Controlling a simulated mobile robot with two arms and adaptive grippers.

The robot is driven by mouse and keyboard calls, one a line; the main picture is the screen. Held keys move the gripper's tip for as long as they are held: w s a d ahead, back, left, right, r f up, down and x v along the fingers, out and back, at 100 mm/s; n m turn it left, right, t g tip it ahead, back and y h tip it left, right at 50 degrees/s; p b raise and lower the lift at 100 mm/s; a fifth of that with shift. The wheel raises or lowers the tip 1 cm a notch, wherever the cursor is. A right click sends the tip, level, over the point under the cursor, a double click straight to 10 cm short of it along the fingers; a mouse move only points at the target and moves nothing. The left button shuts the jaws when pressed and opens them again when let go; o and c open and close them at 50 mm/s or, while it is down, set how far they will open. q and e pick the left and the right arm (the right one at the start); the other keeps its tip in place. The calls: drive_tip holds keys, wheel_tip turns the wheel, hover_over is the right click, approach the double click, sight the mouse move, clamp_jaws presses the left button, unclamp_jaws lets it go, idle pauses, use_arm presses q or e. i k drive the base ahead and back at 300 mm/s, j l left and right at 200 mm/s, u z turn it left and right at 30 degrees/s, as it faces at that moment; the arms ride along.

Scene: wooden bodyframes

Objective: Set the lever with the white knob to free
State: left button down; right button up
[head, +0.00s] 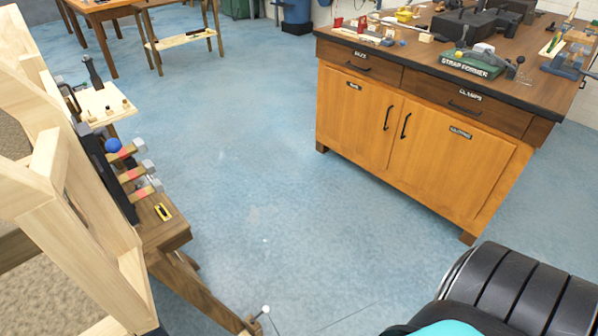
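A small white ball on a thin rod (266,310) shows at the bottom, by the end of a brown wooden beam; it looks like a white knob. I cannot tell how this lever is set, and I can read no "free" mark near it. At left, several short levers with pale grey block-like ends and red and yellow parts (138,172) stick out from a black panel (105,172). A blue ball knob (113,145) sits at the top of this row. Neither of my grippers is in view.
A pale wooden frame (75,225) fills the left edge. A wooden cabinet (350,115) with a cluttered top stands at right. The blue floor between them is clear.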

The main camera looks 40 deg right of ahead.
sight(267, 309)
drive_tip(key=z, duration=0.75)
drive_tip(key=l+u, duration=0.15)
drive_tip(key=i+l, duration=0.05)
drive_tip(key=l, duration=0.05)
